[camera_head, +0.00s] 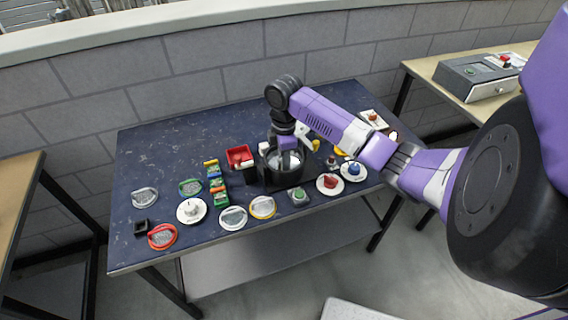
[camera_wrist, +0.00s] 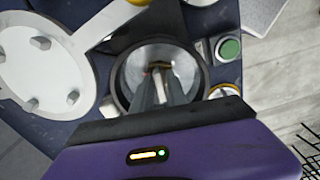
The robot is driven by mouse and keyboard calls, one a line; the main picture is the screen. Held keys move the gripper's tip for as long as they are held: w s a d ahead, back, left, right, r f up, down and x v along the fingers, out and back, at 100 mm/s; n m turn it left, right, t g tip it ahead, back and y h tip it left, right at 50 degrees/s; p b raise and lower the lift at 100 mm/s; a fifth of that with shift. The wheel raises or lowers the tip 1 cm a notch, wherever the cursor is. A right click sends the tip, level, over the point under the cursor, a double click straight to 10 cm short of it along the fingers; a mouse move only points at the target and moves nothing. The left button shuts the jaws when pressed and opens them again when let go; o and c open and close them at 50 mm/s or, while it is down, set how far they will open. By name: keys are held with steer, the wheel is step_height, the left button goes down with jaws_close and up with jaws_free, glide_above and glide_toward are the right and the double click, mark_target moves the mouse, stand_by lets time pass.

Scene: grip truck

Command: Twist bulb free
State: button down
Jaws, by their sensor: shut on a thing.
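A dark lamp housing (camera_head: 287,182) with a shiny round reflector stands near the middle of the blue table. In the wrist view the reflector bowl (camera_wrist: 131,72) lies face-on in front of me, with a dark rim. My gripper (camera_wrist: 160,82) reaches into the bowl, its two fingers close together near the centre. In the head view my gripper (camera_head: 287,152) is right over the housing and hides part of it. A small pale piece (camera_wrist: 157,97) shows between the fingers, apparently the bulb. The fingers are shut on it and hide most of it.
A white plate with pegs (camera_wrist: 45,62) is left of the bowl and a green button (camera_wrist: 229,48) is right. On the table (camera_head: 130,185) are a red tray (camera_head: 240,154), coloured blocks (camera_head: 216,183) and several round discs.

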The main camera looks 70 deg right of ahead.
steer(key=n+b, duration=0.1)
steer(key=n, duration=0.4)
steer(key=c, duration=1.4)
jaws_free()
steer(key=shift+r+p, duration=3.25)
steer(key=shift+r, duration=0.55)
